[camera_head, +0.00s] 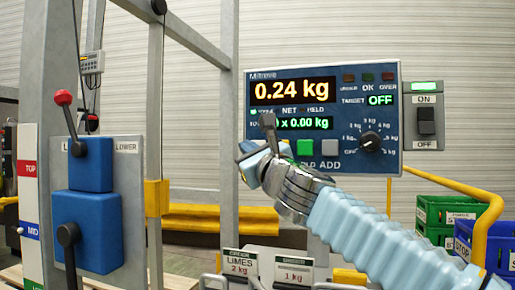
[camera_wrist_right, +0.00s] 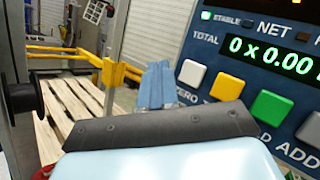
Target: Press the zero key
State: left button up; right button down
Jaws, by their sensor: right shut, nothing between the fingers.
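The blue scale panel (camera_head: 325,74) faces me and reads 0.24 kg. In the right wrist view the white zero key (camera_wrist_right: 191,73) sits at the left end of the key row, above its ZERO label. In the head view that key is hidden behind my right gripper (camera_head: 247,153). The gripper is shut and empty in front of the panel's lower left. In the wrist view its blue fingertips (camera_wrist_right: 156,82) appear just left of the zero key. I see no clear contact, and the depth gap cannot be judged. My left gripper is not in view.
A yellow key (camera_wrist_right: 228,84) and a green key (camera_wrist_right: 269,107) sit right of the zero key. A dial (camera_head: 369,141) and on/off switch (camera_head: 426,121) are farther right. Blue lever boxes (camera_head: 88,225) stand at left. A wooden pallet (camera_wrist_right: 75,108) lies beyond.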

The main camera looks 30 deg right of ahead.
jog(key=shift+w+d+p, duration=0.35)
jog(key=shift+w+d, duration=1.25)
jog(key=shift+d, duration=0.25)
jog(key=shift+d, duration=0.1)
dwell(0.6)
jog(key=shift+w+d, duration=0.2)
jog(key=shift+w, duration=0.05)
jog(key=shift+w+d, duration=0.25)
jog(key=shift+d, duration=0.1)
dwell(0.8)
jog(key=shift+a, duration=0.15)
jog(key=shift+s+a, duration=0.5)
jog(key=shift+s, duration=0.05)
jog(key=shift+s+a, duration=1.6)
jog(key=shift+a, duration=0.3)
